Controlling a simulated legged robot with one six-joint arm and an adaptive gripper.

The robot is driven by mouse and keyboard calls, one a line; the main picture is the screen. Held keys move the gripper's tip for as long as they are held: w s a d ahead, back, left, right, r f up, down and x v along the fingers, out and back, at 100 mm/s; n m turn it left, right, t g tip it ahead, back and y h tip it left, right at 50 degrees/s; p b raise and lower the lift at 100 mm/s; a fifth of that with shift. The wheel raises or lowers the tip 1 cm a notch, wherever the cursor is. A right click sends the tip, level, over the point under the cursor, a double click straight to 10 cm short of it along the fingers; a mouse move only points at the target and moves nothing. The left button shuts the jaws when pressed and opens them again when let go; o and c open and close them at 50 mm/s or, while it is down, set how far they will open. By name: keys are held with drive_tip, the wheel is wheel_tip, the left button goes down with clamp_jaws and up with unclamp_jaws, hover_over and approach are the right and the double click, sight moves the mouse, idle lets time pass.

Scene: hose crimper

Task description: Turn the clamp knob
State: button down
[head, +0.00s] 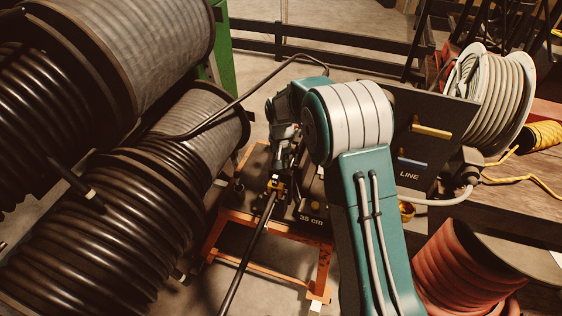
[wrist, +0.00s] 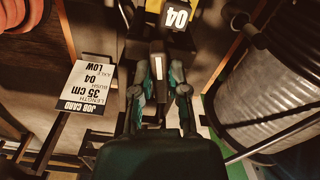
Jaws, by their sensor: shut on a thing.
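In the wrist view my gripper (wrist: 161,75) has its two teal fingers on either side of a dark knob (wrist: 157,52) with a white stripe, which looks like the clamp knob. The fingers are shut on it. In the head view my gripper (head: 279,164) points down at the crimper on the orange-framed stand (head: 268,268). The knob is hard to make out there, as the gripper covers it. A black hose (head: 248,252) runs from a brass-coloured fitting (head: 275,187) at the crimper toward the bottom of the picture.
Large hose reels (head: 105,235) crowd the left. A panel marked LINE (head: 425,125) and a pale reel (head: 490,95) stand right. A block marked 35 cm (head: 311,218) sits by the crimper. The wrist view shows a job card (wrist: 88,88) and a block marked 04 (wrist: 176,17).

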drive_tip(key=m, duration=0.3)
drive_tip(key=shift+s+a+f+m, duration=0.1)
drive_tip(key=shift+s+f+m, duration=0.05)
drive_tip(key=shift+m, duration=0.25)
drive_tip(key=m, duration=0.3)
drive_tip(key=shift+a+m, duration=0.15)
drive_tip(key=shift+m, duration=0.15)
drive_tip(key=m, duration=0.4)
drive_tip(key=shift+a, duration=0.1)
drive_tip(key=shift+w+m, duration=0.25)
drive_tip(key=shift+m, duration=1.45)
drive_tip(key=shift+a, duration=0.1)
drive_tip(key=c, duration=0.6)
unclamp_jaws()
drive_tip(key=shift+c, duration=0.2)
drive_tip(key=shift+w+a, duration=0.1)
drive_tip(key=shift+a, duration=0.05)
